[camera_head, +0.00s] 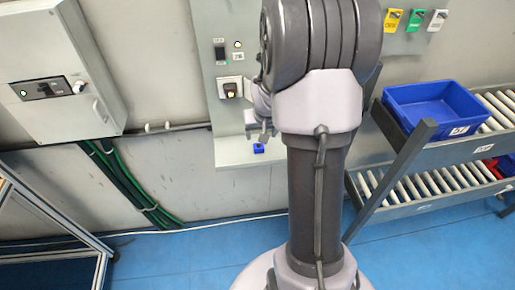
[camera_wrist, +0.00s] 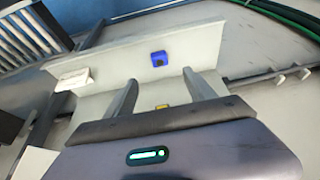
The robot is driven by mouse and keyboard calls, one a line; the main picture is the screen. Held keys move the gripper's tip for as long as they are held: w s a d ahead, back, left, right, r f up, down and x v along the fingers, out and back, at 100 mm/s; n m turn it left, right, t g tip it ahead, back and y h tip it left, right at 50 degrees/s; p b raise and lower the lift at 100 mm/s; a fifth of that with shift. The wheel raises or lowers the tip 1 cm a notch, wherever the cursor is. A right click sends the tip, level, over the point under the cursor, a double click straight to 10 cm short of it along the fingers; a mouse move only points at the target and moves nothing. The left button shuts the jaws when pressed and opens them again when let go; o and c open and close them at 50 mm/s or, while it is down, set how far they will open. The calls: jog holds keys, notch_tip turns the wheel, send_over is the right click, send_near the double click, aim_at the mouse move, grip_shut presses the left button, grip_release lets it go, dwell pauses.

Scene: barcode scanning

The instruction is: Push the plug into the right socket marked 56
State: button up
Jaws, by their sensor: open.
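My gripper (camera_head: 264,134) is open in front of the grey wall panel (camera_head: 206,45), above its ledge. In the wrist view, the fingers of my gripper (camera_wrist: 160,78) stand apart with nothing held between the tips. A small blue block (camera_head: 258,148) with a dark centre sits on the ledge; it also shows beyond the fingertips in the wrist view (camera_wrist: 159,58). A white-framed socket (camera_head: 230,89) with a dark and yellowish middle is on the panel, left of my arm. I cannot tell which thing is the plug, and no mark 56 is readable.
A grey electrical cabinet (camera_head: 60,75) is at the left, with green cables below. A roller rack with a blue bin (camera_head: 435,108) stands at the right. Coloured tags (camera_head: 415,20) hang at the upper right. A white block (camera_wrist: 75,78) is on the ledge.

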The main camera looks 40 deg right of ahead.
jog(key=b, duration=0.3)
send_over(258, 148)
jog(key=s+a, duration=0.1)
jog(key=s, duration=0.1)
notch_tip(258, 148, down, 9)
jog(key=shift+f, duration=0.15)
